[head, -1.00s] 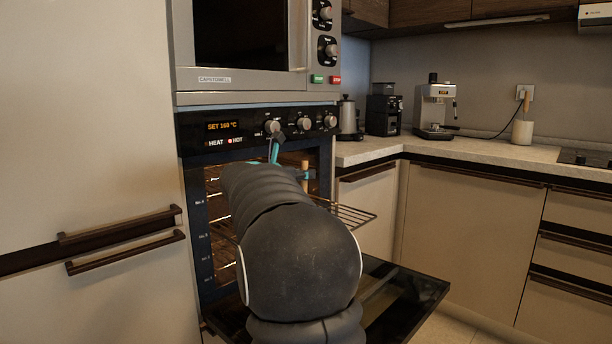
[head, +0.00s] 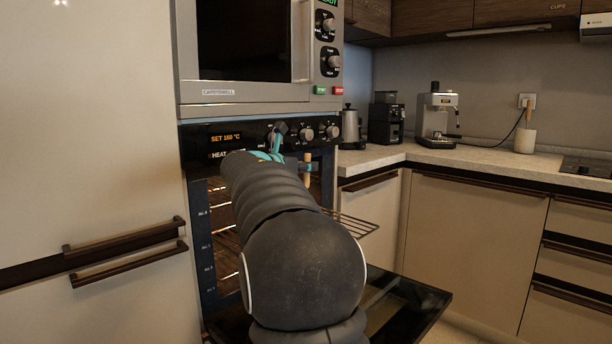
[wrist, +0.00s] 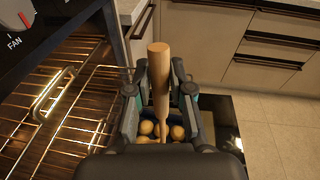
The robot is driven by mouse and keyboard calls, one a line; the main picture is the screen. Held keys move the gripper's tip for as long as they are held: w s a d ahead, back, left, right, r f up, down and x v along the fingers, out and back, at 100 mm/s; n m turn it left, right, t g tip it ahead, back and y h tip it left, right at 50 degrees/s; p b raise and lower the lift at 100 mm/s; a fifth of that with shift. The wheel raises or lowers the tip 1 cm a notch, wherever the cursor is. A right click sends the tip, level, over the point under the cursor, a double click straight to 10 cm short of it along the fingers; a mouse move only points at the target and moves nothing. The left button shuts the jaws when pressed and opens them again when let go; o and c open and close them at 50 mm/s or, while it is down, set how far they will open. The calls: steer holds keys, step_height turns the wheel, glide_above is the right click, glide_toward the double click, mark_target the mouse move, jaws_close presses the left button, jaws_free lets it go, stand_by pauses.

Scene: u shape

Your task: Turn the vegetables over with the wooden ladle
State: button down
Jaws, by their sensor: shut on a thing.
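My gripper (wrist: 160,105) is shut on the wooden ladle (wrist: 160,65), whose handle stands up between the fingers in the wrist view. The ladle handle also shows in the head view (head: 308,164), just right of my gripper, in front of the open oven. Several round yellow-brown vegetables (wrist: 177,132) lie below the fingers in the wrist view, around the lower ladle. The ladle's lower end is hidden by my gripper, so I cannot tell whether it touches them. A dark surface lies under the vegetables, mostly hidden.
The oven door (head: 413,307) is open and lowered. A wire rack (head: 350,225) sticks out of the oven; more rack shows at left in the wrist view (wrist: 60,95). The oven control panel (head: 228,139) is close above my gripper. The counter (head: 450,157) stands right.

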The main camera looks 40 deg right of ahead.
steer(key=shift+r, duration=3.6)
